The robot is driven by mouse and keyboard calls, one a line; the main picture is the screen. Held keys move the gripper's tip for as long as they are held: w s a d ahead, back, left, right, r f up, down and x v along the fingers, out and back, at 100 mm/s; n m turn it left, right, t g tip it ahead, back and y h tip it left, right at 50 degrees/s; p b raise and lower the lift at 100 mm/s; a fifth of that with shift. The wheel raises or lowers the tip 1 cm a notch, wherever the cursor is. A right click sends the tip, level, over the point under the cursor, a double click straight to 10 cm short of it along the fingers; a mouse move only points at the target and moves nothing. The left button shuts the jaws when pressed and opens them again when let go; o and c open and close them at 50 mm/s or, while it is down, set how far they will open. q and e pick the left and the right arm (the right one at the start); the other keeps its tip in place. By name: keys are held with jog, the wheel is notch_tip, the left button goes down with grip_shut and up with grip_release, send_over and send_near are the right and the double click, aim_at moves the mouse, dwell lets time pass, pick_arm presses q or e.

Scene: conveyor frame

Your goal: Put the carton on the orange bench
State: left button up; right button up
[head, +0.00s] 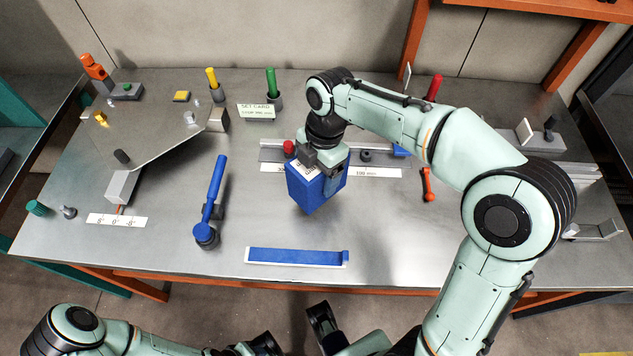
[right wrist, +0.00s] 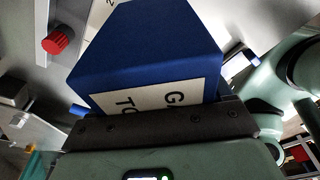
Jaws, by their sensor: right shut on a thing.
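The carton is a blue box (head: 312,190) with a white label on its upper face. My right gripper (head: 325,163) is shut on its top part, over the middle of the metal bench top. The carton looks upright; I cannot tell whether its bottom touches the bench. In the right wrist view the carton (right wrist: 150,45) fills the middle, its lettered label close to the gripper (right wrist: 165,125). The bench (head: 400,235) has a grey metal top and orange legs and rails below its front edge. My left arm is folded low at the bottom; its gripper opening does not show clearly.
A metal rail with a red knob (head: 289,147) is behind the carton. Bare metal shows at front right.

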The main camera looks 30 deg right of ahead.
jog(key=shift+f+b, duration=0.35)
jog(key=shift+f, duration=1.65)
jog(key=shift+f, duration=0.15)
jog(key=o, duration=1)
jog(key=r+p, duration=0.1)
jog(key=r, duration=0.3)
jog(key=d+r, duration=0.1)
jog(key=r, duration=0.3)
jog(key=r+p, duration=0.1)
jog(key=r, duration=0.3)
jog(key=shift+w+d+r+p, duration=0.15)
jog(key=shift+w+d+p, duration=0.05)
jog(key=shift+d+p, duration=0.2)
